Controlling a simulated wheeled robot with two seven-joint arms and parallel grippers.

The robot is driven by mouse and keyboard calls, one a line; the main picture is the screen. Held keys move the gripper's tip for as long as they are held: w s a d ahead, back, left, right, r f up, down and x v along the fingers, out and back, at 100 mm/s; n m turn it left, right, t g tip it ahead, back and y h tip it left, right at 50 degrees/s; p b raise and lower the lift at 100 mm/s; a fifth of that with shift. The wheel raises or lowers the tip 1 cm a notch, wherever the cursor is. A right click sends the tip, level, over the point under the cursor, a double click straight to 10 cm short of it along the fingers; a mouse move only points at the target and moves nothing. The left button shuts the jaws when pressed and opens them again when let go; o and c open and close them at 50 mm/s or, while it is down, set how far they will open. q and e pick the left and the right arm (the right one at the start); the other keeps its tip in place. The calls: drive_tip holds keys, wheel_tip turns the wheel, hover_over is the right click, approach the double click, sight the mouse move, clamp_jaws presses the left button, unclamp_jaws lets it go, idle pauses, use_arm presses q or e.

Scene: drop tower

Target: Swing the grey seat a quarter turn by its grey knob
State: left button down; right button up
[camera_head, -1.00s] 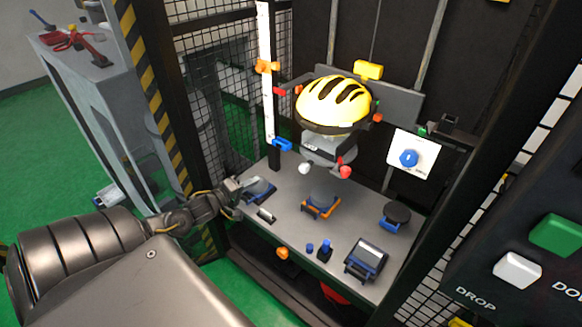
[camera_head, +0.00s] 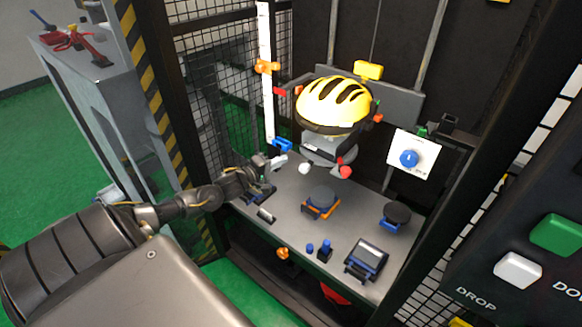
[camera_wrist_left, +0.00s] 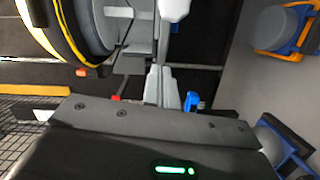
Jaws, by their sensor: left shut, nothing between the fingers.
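The grey seat (camera_head: 322,152) hangs under a yellow and black helmet (camera_head: 335,104). A pale grey knob (camera_head: 305,168) sticks out below the seat's left side, and a red knob (camera_head: 344,172) below its right side. My left gripper (camera_head: 279,161) is shut and empty, just left of the pale knob and apart from it. In the left wrist view, the shut fingers (camera_wrist_left: 163,82) point up the picture towards the pale knob (camera_wrist_left: 174,9), and the helmet's rim (camera_wrist_left: 62,38) lies to their left. My right gripper does not show.
A white upright scale (camera_head: 265,85) with a blue clip (camera_head: 281,145) stands close by the left gripper. The grey deck (camera_head: 287,222) below carries an orange-based disc (camera_head: 321,199), a blue-based disc (camera_head: 397,213) and a small display (camera_head: 367,258). A mesh wall stands at the left.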

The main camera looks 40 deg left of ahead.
use_arm(q)
drive_tip(key=d, duration=0.2)
drive_tip(key=w+d+p, duration=0.1)
drive_tip(key=d, duration=0.1)
drive_tip(key=shift+d+f, duration=0.1)
drive_tip(key=shift+f, duration=0.25)
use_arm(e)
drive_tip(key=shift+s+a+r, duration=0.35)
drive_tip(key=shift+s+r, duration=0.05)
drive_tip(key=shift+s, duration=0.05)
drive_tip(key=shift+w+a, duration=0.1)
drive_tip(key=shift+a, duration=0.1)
use_arm(q)
drive_tip(key=shift+d, duration=0.1)
drive_tip(key=shift+s+d+n+y, duration=0.1)
drive_tip(key=shift+d+n+y, duration=0.35)
drive_tip(key=shift+n+y, duration=0.35)
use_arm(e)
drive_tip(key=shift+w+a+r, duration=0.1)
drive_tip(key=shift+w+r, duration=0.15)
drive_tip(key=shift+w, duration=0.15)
